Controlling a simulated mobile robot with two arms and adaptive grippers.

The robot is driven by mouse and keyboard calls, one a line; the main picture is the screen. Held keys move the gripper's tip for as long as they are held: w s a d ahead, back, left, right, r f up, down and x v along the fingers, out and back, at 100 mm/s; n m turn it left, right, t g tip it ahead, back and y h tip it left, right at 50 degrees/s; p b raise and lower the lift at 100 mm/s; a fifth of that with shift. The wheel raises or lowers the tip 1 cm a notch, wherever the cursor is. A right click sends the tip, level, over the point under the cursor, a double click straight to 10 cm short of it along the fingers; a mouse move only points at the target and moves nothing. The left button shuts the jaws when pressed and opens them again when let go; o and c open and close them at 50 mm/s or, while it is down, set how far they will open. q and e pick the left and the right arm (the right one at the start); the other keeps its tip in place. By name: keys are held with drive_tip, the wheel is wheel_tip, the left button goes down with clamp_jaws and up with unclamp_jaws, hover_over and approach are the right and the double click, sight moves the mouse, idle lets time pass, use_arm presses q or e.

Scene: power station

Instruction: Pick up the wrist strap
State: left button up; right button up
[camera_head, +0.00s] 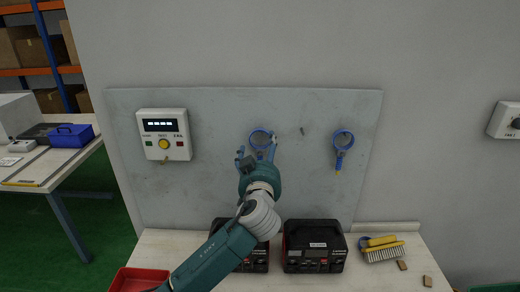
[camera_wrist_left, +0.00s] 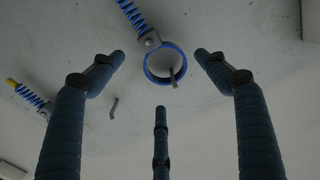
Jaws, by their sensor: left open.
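A blue wrist strap (camera_head: 252,137) hangs on the grey wall panel behind my left gripper. In the left wrist view its blue band (camera_wrist_left: 147,70) hangs around a small hook, with a blue coiled cord (camera_wrist_left: 132,14) running off from it. My left gripper (camera_head: 257,151) is open and empty in front of this strap, its fingers spread and apart from the band. My gripper hides the strap's lower part in the head view. A second blue strap (camera_head: 343,134) with a yellow end hangs farther right on the panel. My right gripper is not in view.
An empty hook (camera_head: 302,131) sits between the straps. A white control box (camera_head: 164,135) is on the panel's left. Below, the bench holds a red bin (camera_head: 140,279), black devices (camera_head: 314,247) and a brush (camera_head: 382,252). The air before the panel's right half is clear.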

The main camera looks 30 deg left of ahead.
sight(260, 138)
use_arm(q)
drive_tip(key=p+x, duration=0.1)
drive_tip(key=x, duration=0.1)
drive_tip(key=p+x, duration=0.1)
drive_tip(key=x, duration=0.1)
drive_tip(key=shift+a+p, duration=0.35)
drive_tip(key=shift+w+a+f, duration=0.15)
drive_tip(key=shift+w+a, duration=0.05)
drive_tip(key=shift+w, duration=0.15)
drive_tip(key=shift+s, duration=0.1)
drive_tip(key=c, duration=0.9)
drive_tip(key=shift+c, duration=0.4)
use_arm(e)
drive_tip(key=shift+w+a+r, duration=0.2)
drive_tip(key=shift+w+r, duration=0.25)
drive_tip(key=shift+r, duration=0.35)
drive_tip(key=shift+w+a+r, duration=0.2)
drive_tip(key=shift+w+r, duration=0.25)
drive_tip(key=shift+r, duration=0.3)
